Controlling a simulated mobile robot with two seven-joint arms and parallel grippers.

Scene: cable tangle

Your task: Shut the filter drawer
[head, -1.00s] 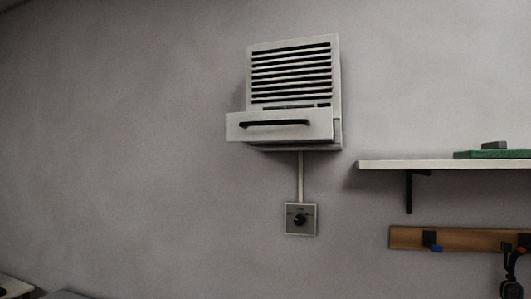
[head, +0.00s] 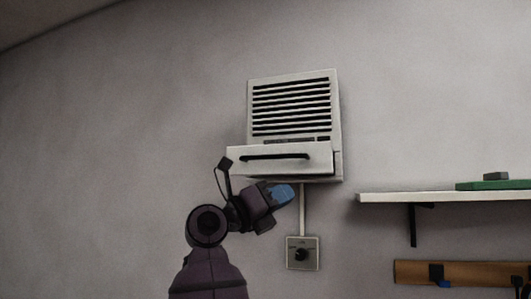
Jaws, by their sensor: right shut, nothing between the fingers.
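The filter drawer (head: 310,156) is a pale front with a long dark handle (head: 275,156). It stands out from the bottom of the white slatted wall unit (head: 336,112), so it is open. My right gripper (head: 292,193) has blue fingertips and is shut and empty. In the picture it is just below the drawer, in front of the wall. I cannot tell its distance from the drawer; no contact shows. My left gripper is not in view.
A pale conduit (head: 302,212) runs down from the unit to a wall box with a dark knob (head: 303,253). At the right, a white shelf (head: 430,197) holds a green item (head: 495,185). Below it is a wooden hook rail (head: 410,272). The wall at left is clear.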

